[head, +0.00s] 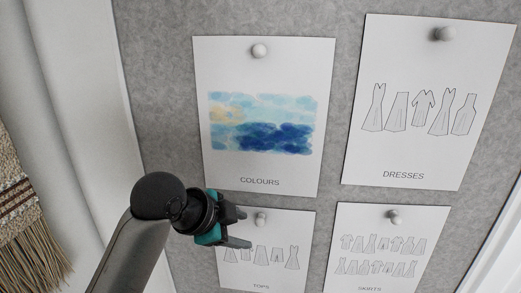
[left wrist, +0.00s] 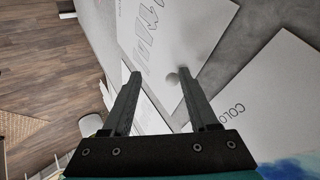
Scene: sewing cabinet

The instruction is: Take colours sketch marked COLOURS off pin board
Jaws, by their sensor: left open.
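The colours sketch (head: 262,172) is a white sheet with a blue and yellow watercolour patch, marked COLOURS. It hangs on the grey pin board (head: 160,75) under a white round pin (head: 260,50) at its top. My left gripper (head: 246,228) is open and empty just below the sheet's lower edge, in front of the TOPS sheet. In the left wrist view the open fingers (left wrist: 158,85) point toward the TOPS sheet and its pin (left wrist: 172,78). Part of the colours sketch (left wrist: 275,110) shows at the right there. My right gripper is in neither view.
The DRESSES sheet (head: 428,150) hangs right of the colours sketch. The TOPS sheet (head: 290,228) and the SKIRTS sheet (head: 360,222) hang below, each with a pin. A fringed woven hanging (head: 25,220) is at the far left. A wooden floor (left wrist: 50,50) shows in the left wrist view.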

